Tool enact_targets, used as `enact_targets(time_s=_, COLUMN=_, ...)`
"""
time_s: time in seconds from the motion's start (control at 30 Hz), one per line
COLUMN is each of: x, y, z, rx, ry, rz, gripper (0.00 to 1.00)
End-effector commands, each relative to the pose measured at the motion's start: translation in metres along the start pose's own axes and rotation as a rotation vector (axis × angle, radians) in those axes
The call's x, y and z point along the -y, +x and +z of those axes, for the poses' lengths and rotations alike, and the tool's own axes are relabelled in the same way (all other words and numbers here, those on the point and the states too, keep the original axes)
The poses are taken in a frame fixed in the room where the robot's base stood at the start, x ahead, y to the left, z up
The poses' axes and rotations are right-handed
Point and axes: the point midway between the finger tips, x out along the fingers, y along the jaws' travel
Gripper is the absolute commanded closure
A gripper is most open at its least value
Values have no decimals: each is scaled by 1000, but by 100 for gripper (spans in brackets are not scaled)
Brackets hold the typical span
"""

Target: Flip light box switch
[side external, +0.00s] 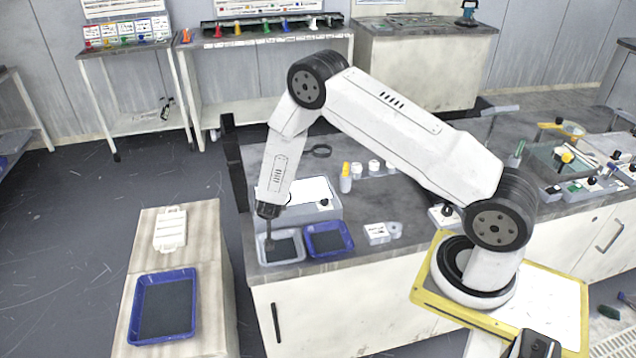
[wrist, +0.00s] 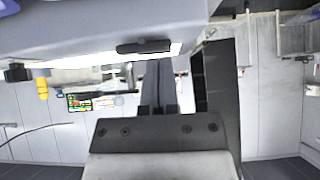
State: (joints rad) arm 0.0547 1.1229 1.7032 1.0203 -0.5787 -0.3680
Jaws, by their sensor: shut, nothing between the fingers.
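The light box (side external: 325,212) stands on the bench in the side external view, a grey box with a bright white top panel. A small dark knob-like part (side external: 323,203) shows on its front, perhaps the switch. My gripper (side external: 269,243) points down at the front left of the light box, over the grey tray (side external: 292,261). Its fingers are shut and empty. In the wrist view the fingers (wrist: 158,95) point toward a large grey body with a dark elongated part (wrist: 145,46) and a bright strip along its edge. I cannot tell whether they touch it.
A blue tray (side external: 346,249) sits right of the grey tray. A yellow-capped bottle (side external: 346,180) and white jars (side external: 373,167) stand behind, to the right. A small white box (side external: 377,234) lies near the front edge. Another blue tray (side external: 139,308) is on the side cabinet.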

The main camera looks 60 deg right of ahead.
Motion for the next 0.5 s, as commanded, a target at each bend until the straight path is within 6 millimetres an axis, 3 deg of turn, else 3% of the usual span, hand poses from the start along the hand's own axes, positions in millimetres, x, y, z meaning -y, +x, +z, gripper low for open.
enact_targets(time_s=0.5, x=1, y=4, z=4, rx=2, ry=-1, rz=2, gripper=100)
